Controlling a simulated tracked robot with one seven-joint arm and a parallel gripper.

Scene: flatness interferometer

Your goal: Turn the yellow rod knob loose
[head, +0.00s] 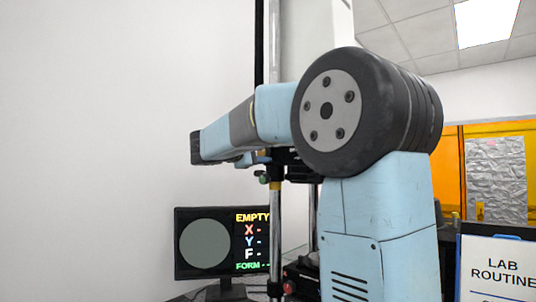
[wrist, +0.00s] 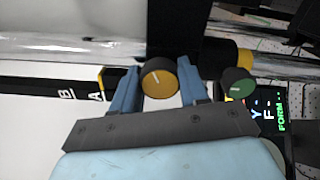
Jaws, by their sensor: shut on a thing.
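The yellow rod knob (wrist: 159,77) is a round yellow-orange disc with a dark ribbed rim and a pale pointer line, in the middle of the wrist view. My gripper (wrist: 160,74) has one blue finger on each side of it and is shut on it. The knob sits beside the shiny rod (wrist: 70,48), against a black block (wrist: 167,30). In the head view the rod (head: 275,235) stands upright; my arm hides the yellow knob there. My gripper's fingers (head: 262,160) show only in part below the arm's end.
A green knob (wrist: 238,83) sits close to the right of my right finger; it also shows in the head view (head: 262,177). A black strip marked A and B (wrist: 60,92) lies left. A monitor (head: 205,245) reading EMPTY stands low behind. A LAB ROUTINE sign (head: 497,265) is at right.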

